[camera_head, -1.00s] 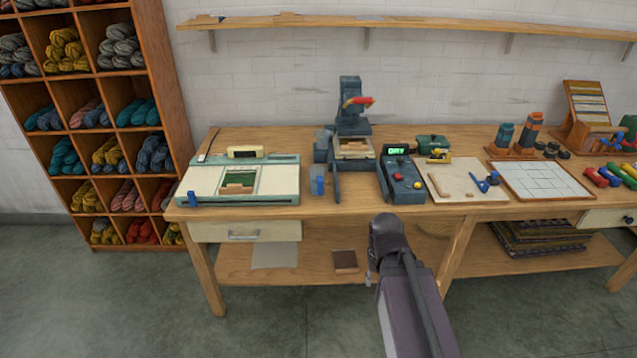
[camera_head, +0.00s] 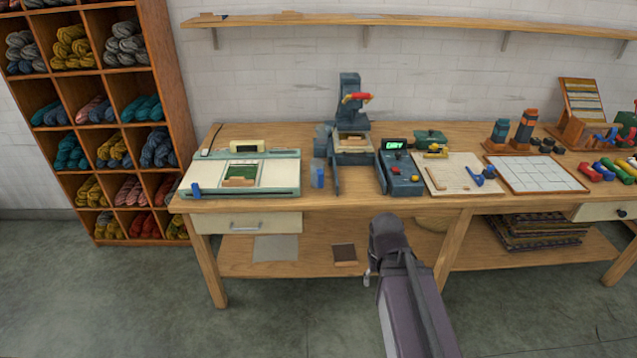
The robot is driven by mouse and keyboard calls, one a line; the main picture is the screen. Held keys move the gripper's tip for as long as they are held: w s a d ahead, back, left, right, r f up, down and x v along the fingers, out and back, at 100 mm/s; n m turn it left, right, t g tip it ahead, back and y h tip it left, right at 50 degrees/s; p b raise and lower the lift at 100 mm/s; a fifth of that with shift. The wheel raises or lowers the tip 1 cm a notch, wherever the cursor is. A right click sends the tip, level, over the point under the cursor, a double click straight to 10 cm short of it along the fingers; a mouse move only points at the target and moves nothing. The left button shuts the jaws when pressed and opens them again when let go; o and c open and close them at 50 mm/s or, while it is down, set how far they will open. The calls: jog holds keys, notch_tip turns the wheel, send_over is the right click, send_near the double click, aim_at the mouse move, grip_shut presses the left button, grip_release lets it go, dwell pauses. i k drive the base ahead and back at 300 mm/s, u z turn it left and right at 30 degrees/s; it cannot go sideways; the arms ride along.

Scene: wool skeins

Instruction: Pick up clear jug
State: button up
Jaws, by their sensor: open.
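A small clear jug (camera_head: 318,173) with blue showing in it stands upright on the wooden workbench (camera_head: 400,206), near its front edge. It is between the white-and-green machine on the left and the dark blue press on the right. My dark arm reaches up from the bottom of the picture, with a rounded joint in front of the bench, to the right of the jug and apart from it. My gripper itself cannot be made out.
The press (camera_head: 349,105) stands just right of the jug, and the flat machine (camera_head: 270,178) just left. A control box (camera_head: 401,173) and a board (camera_head: 455,179) lie further right. A wall shelf (camera_head: 430,22) runs above. The floor in front is clear.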

aim_at(317, 165)
jog(key=k, duration=1.15)
jog(key=u, duration=0.4)
jog(key=i, duration=2)
jog(key=z, duration=0.4)
